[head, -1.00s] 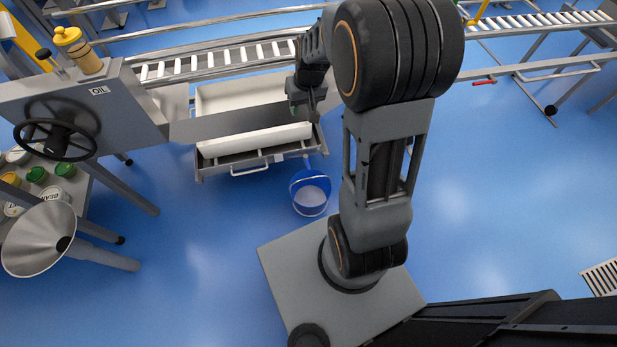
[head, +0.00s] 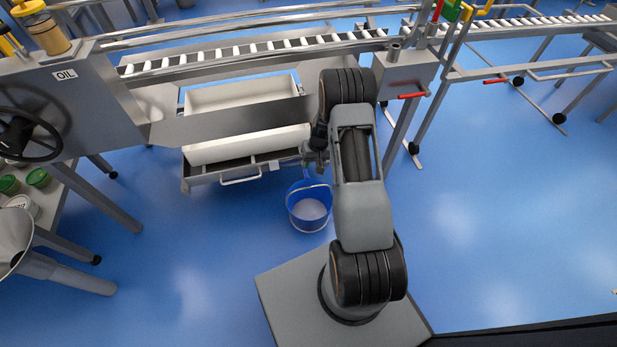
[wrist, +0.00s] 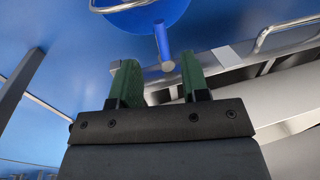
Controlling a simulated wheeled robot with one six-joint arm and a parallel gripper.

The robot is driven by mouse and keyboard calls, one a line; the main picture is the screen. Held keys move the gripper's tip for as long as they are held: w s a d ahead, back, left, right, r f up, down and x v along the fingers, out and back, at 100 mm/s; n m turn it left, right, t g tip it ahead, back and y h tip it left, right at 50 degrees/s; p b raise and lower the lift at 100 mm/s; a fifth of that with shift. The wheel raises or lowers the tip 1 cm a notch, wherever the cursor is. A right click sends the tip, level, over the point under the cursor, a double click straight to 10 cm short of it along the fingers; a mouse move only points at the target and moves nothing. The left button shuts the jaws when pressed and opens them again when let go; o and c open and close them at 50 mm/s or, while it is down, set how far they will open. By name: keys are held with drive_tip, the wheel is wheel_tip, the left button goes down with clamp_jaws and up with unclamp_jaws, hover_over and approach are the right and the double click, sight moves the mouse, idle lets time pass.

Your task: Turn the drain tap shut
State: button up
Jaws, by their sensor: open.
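The drain tap's blue lever (wrist: 162,41) shows in the wrist view as a short bar with a grey round end. It lies in front of the blue bucket in that picture, and its end appears between my two green fingertips. My gripper (wrist: 161,66) is open, with a gap on both sides of the lever; contact cannot be made out. In the head view my gripper (head: 315,158) is at the right front corner of the tub carrier (head: 222,175), above the blue bucket (head: 309,208). The tap is mostly hidden there, with a bit of blue showing.
A roller conveyor (head: 250,50) with steel rails runs behind the tub. A steel machine (head: 60,110) with a handwheel and an OIL label stands left. A post with a red handle (head: 411,96) stands right of my arm. Blue floor is open at right.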

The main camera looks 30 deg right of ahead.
sight(308, 176)
drive_tip(key=f, duration=0.2)
drive_tip(key=a+f+b, duration=0.1)
drive_tip(key=f, duration=0.2)
drive_tip(key=f+b, duration=0.1)
drive_tip(key=f, duration=0.1)
drive_tip(key=shift+w+a+f, duration=0.15)
drive_tip(key=shift+a+f, duration=0.1)
clamp_jaws()
idle(0.3)
